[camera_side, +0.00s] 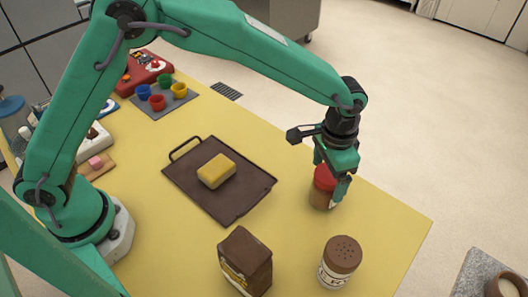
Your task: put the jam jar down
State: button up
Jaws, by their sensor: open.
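The jam jar (322,189) has a red lid and a brownish body. It stands upright on the yellow table (290,150), near its right edge. My gripper (333,176) is right above and around the jar's lid, with its fingers pointing down. The jaws are open, and one finger shows at the right side of the jar. The fingers hide part of the lid and side, and I cannot tell whether they touch it.
A dark tray (225,207) with a yellow block (217,170) lies left of the jar. A brown carton (245,262) and a brown-capped shaker (339,262) stand in front. Coloured cups (165,84) sit at the back left. The table between the tray and jar is clear.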

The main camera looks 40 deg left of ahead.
notch_tip(320, 180, up, 10)
jog(key=shift+f, duration=0.25)
dwell(0.6)
jog(key=shift+a+r, duration=0.1)
jog(key=shift+a, duration=0.05)
jog(key=s+a+r+n+t, duration=0.1)
jog(key=s+a+r+n, duration=0.15)
jog(key=a+r, duration=0.45)
jog(key=s+a+r+n+t, duration=0.1)
jog(key=s+a+r, duration=0.2)
jog(key=a, duration=0.8)
jog(key=s+a+f+n+t, duration=0.2)
jog(key=s+a+n+t, duration=0.1)
jog(key=s+a, duration=0.9)
jog(key=shift+s+a+t, duration=0.25)
jog(key=shift+s+t, duration=0.05)
jog(key=shift+s, duration=0.85)
